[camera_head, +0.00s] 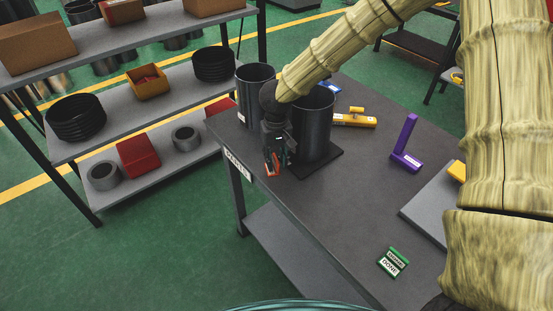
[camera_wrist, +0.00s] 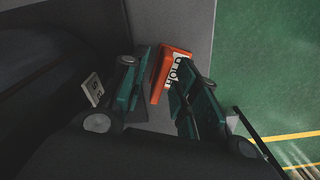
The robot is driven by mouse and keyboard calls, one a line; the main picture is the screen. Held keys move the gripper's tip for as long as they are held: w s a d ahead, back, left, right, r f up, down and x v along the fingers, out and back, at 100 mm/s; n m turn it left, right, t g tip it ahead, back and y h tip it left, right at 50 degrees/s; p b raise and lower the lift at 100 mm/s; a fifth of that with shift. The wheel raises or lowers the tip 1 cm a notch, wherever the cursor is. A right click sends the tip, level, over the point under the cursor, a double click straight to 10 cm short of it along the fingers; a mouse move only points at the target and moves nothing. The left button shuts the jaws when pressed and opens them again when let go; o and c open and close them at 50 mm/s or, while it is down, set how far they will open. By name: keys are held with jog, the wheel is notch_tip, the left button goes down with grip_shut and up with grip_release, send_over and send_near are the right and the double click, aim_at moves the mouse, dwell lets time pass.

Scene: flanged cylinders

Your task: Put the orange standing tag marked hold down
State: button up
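The orange tag (camera_head: 271,166) with a white label stands near the table's left edge, at the foot of the dark flanged cylinders. In the wrist view the tag (camera_wrist: 172,68) shows its label reading HOLD, between my fingers. My gripper (camera_head: 276,150) points down over it at the table. In the wrist view my gripper's teal fingers (camera_wrist: 160,88) stand apart on either side of the tag. The right finger overlaps the tag's lower part, so contact there cannot be told. A gap appears to show beside the left finger.
Dark cylinders (camera_head: 314,122) and (camera_head: 254,88) stand close by my gripper. A white card (camera_wrist: 93,89) is left of my fingers. Farther off are a purple bracket (camera_head: 406,147), yellow item (camera_head: 356,120), green tag (camera_head: 393,262) and grey plate (camera_head: 430,210). The table's (camera_head: 310,205) front middle is clear.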

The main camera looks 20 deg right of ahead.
aim_at(276, 159)
notch_tip(276, 159, up, 12)
jog(key=b, duration=0.1)
dwell(0.4)
jog(key=shift+d, duration=0.1)
